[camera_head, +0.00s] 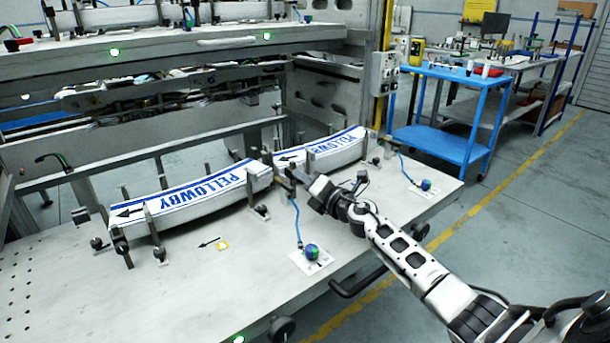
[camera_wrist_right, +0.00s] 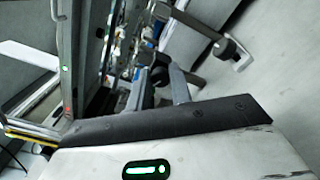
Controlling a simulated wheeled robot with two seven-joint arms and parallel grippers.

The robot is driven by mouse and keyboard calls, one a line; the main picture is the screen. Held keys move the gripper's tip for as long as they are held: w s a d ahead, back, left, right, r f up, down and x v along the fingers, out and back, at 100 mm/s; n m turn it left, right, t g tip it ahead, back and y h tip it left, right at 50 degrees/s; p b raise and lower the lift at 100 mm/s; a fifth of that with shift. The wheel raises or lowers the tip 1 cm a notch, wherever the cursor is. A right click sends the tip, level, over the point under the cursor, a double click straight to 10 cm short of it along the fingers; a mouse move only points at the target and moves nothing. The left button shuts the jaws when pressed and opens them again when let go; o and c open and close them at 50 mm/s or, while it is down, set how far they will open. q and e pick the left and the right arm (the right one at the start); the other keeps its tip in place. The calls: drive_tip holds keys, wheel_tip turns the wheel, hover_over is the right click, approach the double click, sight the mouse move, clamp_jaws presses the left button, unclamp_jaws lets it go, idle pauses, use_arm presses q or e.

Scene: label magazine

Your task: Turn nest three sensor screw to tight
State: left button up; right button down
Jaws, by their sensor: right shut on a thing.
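My right gripper (camera_head: 294,177) reaches in from the lower right and is shut at the sensor mount above the near blue cable (camera_head: 297,222), between the two label stacks. Its fingers hide most of the small screw there, so I cannot see how far it is turned. In the right wrist view the gripper's dark fingers (camera_wrist_right: 168,84) show close up, with the held part hard to make out. The near label stack (camera_head: 205,189) lies left of the gripper; the far label stack (camera_head: 322,150) lies just beyond it. My left gripper is not in view.
A blue-green ball (camera_head: 312,251) sits on a white plate at the near cable's end; another ball (camera_head: 426,185) sits farther right. Upright posts and dark knobs (camera_head: 262,210) stand around the stacks. The front of the grey table (camera_head: 210,285) is mostly clear. A blue cart (camera_head: 440,140) stands behind.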

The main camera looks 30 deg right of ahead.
drive_tip(key=m+p, duration=0.1)
drive_tip(key=m, duration=0.1)
drive_tip(key=shift+m, duration=0.4)
drive_tip(key=m+p, duration=0.1)
drive_tip(key=m, duration=0.1)
drive_tip(key=shift+m, duration=0.4)
drive_tip(key=shift+m+p, duration=0.5)
drive_tip(key=shift+m, duration=0.3)
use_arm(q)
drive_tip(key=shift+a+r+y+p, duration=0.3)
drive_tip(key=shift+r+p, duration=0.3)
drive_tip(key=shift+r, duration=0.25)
use_arm(e)
drive_tip(key=shift+m, duration=1.5)
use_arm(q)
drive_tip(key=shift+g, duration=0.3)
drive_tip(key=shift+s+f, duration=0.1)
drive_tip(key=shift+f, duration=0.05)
use_arm(e)
drive_tip(key=shift+f, duration=0.1)
drive_tip(key=c, duration=1.5)
unclamp_jaws()
drive_tip(key=shift+c, duration=0.2)
